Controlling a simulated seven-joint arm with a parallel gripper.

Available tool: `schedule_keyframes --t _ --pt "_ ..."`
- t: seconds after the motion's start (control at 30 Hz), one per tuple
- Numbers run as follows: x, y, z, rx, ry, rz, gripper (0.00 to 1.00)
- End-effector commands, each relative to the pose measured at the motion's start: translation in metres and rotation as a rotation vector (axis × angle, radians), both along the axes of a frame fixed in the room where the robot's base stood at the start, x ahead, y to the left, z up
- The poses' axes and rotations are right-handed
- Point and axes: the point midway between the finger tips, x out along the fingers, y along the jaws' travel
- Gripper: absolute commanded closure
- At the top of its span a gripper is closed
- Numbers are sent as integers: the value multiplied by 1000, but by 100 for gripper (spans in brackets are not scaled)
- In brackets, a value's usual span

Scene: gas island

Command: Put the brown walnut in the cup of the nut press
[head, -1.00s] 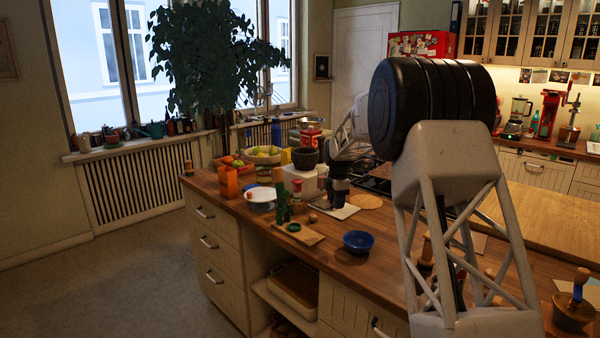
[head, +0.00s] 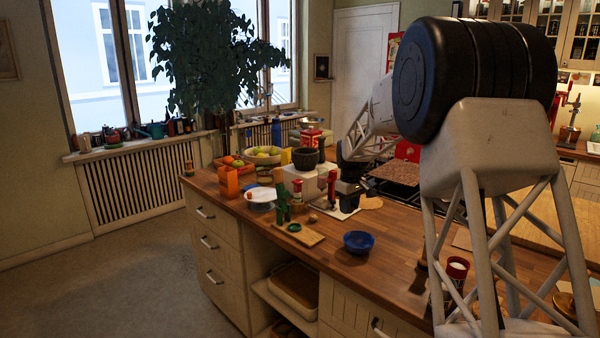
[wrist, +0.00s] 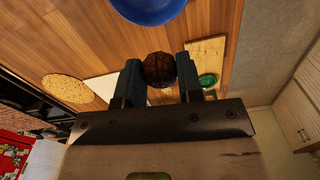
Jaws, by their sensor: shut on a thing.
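The brown walnut (wrist: 159,69) sits between the two dark fingers of my gripper (wrist: 160,76) in the wrist view. My gripper is shut on it. In the head view my gripper (head: 347,203) is over the counter near a white sheet, and I cannot make out the walnut there. The green nut press (head: 282,206) stands on a small wooden board (head: 312,238), left of my gripper. Its round green cup (head: 294,227) lies at the board's front. The cup (wrist: 208,80) also shows in the wrist view, right of the walnut and apart from it.
A small brown thing (head: 312,218) lies behind the board. A red upright object (head: 332,187) is beside my gripper. A stone mortar (head: 305,158) stands behind. Bare counter lies right of the bowl.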

Motion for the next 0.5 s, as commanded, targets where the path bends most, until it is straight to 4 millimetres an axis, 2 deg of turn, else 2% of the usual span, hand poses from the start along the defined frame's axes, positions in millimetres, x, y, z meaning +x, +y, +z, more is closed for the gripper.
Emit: schedule_keyframes --t 0.5 --pt "-37 -14 7 0 0 -541 88"
